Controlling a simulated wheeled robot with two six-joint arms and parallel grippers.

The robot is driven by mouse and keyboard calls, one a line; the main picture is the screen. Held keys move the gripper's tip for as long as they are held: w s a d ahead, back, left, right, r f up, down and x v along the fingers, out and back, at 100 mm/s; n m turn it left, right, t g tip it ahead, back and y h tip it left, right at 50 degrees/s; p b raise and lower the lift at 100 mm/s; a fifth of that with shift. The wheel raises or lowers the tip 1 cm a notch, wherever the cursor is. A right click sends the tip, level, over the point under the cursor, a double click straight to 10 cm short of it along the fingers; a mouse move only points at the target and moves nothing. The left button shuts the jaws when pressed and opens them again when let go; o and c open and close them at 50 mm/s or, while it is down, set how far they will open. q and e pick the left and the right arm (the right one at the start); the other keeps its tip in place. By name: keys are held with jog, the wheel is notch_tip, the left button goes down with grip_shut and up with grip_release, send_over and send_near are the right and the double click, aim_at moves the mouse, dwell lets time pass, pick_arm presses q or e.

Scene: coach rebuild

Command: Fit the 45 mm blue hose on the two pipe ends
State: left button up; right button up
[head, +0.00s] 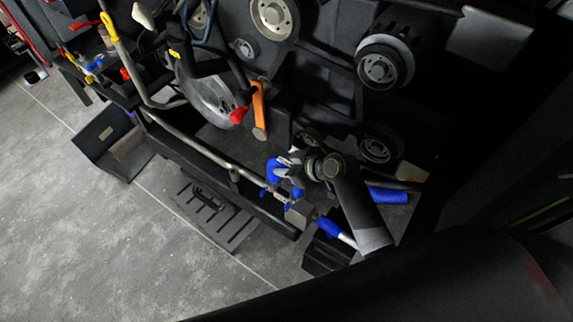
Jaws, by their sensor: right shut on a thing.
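My right gripper (287,168) is near the middle of the view, its arm coming up from the lower right. It is shut on a short blue hose (274,165), partly hidden by the fingers. Below it a grey metal pipe (245,172) runs down to the right, with small blue parts (280,197) near its lower end. Past a gap, another blue piece (327,227) sits by a light metal pipe section (347,238). I cannot tell whether the held hose touches either pipe. My left gripper is not in view.
Another blue hose piece (388,195) shows to the right of my arm. Engine pulleys (383,63), an orange strap-like part (259,108) and a red-tipped part (238,115) stand behind. A black slotted plate (212,212) lies on the grey floor (110,250), which is open at left.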

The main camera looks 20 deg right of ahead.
jog(key=shift+f+b, duration=0.55)
jog(key=shift+f, duration=0.1)
jog(key=shift+f+b, duration=0.4)
jog(key=shift+f, duration=0.15)
dwell(0.4)
jog(key=shift+s+f, duration=0.1)
jog(key=o, duration=1.1)
jog(key=shift+o, duration=0.3)
jog(key=o, duration=0.4)
jog(key=shift+c, duration=0.2)
